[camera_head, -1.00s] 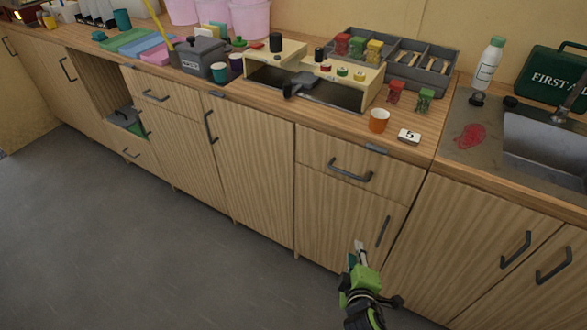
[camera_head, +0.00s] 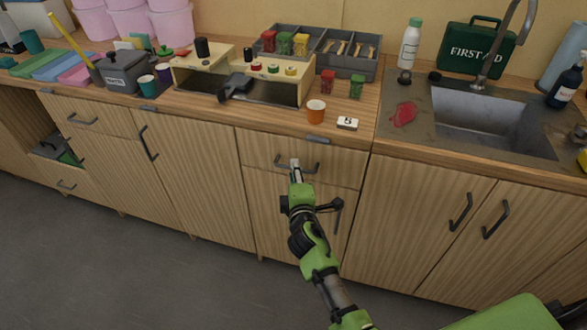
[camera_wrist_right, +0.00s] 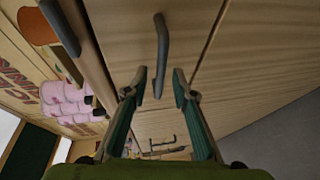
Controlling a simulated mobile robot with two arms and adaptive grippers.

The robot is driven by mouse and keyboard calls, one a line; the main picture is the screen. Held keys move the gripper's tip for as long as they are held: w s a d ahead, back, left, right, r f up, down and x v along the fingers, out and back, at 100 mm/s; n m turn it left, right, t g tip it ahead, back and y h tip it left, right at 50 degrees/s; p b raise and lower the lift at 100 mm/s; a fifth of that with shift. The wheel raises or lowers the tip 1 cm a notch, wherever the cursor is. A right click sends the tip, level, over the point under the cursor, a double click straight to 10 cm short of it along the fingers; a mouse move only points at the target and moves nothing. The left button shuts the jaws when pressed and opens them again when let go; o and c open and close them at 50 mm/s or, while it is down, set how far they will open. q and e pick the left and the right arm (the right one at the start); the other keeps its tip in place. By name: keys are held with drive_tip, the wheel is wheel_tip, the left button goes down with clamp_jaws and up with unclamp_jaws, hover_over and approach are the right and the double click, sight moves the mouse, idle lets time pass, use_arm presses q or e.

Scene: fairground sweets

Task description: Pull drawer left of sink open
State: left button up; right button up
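The drawer (camera_head: 342,168) left of the sink (camera_head: 490,112) has a wooden front that sits flush with the cabinet, so it is shut. Its dark bar handle (camera_head: 311,170) is partly hidden behind my right gripper (camera_head: 296,167). In the right wrist view, the drawer handle (camera_wrist_right: 162,45) runs between the two spread fingers of the right gripper (camera_wrist_right: 160,74). Gaps show on both sides of the handle, and the fingers are not closed on it. My left gripper is in neither view.
Above the drawer, the counter edge carries a grey bar (camera_head: 318,139). An orange cup (camera_head: 316,111) and a small white number card (camera_head: 347,123) stand close to that edge. A cupboard door (camera_head: 410,215) is on the right, and the floor in front is clear.

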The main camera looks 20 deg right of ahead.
drive_tip(key=shift+x, duration=1.15)
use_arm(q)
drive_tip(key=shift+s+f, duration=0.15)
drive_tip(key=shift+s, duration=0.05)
use_arm(e)
clamp_jaws()
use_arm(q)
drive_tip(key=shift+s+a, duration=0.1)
